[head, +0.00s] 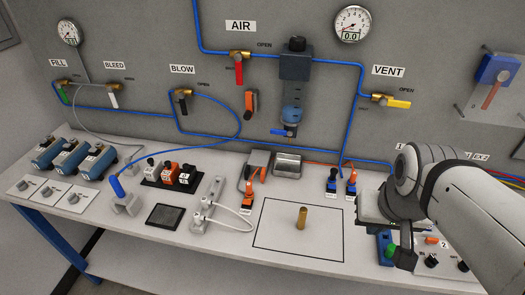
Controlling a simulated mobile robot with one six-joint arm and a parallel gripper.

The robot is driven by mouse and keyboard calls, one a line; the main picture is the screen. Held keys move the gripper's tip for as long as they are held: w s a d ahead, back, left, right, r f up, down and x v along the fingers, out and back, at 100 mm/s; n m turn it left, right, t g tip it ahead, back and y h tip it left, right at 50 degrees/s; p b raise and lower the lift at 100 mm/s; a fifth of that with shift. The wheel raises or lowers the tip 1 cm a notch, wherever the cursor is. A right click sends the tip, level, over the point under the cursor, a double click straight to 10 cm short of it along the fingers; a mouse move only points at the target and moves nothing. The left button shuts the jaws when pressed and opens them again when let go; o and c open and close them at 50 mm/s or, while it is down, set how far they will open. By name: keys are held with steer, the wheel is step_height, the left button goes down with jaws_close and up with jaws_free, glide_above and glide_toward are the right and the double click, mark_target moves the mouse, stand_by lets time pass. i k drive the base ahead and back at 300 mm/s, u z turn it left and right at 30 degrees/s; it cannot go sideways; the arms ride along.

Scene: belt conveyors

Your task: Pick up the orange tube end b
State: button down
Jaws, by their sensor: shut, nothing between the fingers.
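I cannot tell which is end b. My pale arm (470,190) reaches in from the right, its wrist bent down over the right part of the bench.
A brass cylinder (302,217) stands upright inside a black outlined square. A blue tube (232,112) loops to a blue nozzle (117,188).

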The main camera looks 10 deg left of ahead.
mark_target(248, 185)
steer(key=k, duration=0.55)
steer(key=z, duration=2.55)
steer(key=k, duration=1.35)
steer(key=u, duration=2.45)
steer(key=i, duration=0.95)
steer(key=z, duration=0.05)
